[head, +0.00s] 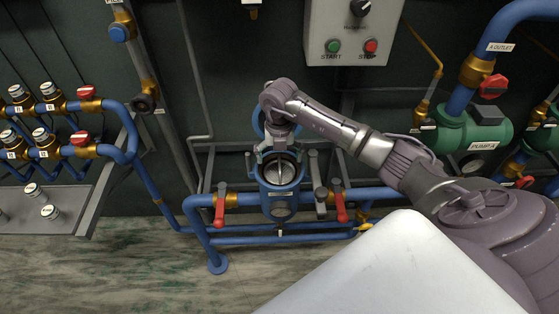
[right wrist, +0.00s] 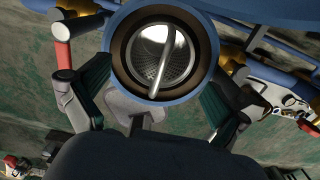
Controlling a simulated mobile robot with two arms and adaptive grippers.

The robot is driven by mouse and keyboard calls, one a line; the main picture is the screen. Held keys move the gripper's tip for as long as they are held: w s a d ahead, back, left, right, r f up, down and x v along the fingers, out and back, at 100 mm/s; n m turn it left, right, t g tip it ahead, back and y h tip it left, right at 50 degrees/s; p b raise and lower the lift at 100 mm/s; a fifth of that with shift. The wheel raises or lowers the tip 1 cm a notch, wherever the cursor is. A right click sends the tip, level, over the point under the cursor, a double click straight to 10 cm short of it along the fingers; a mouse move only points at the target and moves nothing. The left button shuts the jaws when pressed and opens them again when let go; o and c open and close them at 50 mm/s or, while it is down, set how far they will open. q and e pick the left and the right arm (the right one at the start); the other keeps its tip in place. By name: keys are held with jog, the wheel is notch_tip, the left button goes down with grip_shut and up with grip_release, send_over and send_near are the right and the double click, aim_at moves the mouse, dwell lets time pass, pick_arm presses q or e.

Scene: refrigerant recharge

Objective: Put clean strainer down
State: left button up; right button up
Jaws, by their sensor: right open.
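A metal strainer (right wrist: 150,72) with perforated walls and a bar handle across its top sits inside a round blue housing (right wrist: 201,42) in the right wrist view. In the head view the strainer (head: 279,174) shows in the mouth of the blue housing (head: 279,205), low at the middle. My right gripper (head: 277,153) is above the far side of the housing. In the right wrist view its two dark fingers (right wrist: 157,84) are spread wide to either side of the housing, with nothing between them that they grip. My left gripper is not in view.
Red-handled valves (head: 219,208) and (head: 341,206) flank the housing on blue pipes. A grey control box (head: 350,30) with START and STOP buttons hangs above. Green pump A (head: 470,135) stands right. A grey shelf (head: 90,205) with small round items is at left. Floor in front is clear.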

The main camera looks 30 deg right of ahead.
notch_tip(320, 180, up, 11)
jog(key=b, duration=0.1)
jog(key=shift+f, duration=0.1)
dwell(0.5)
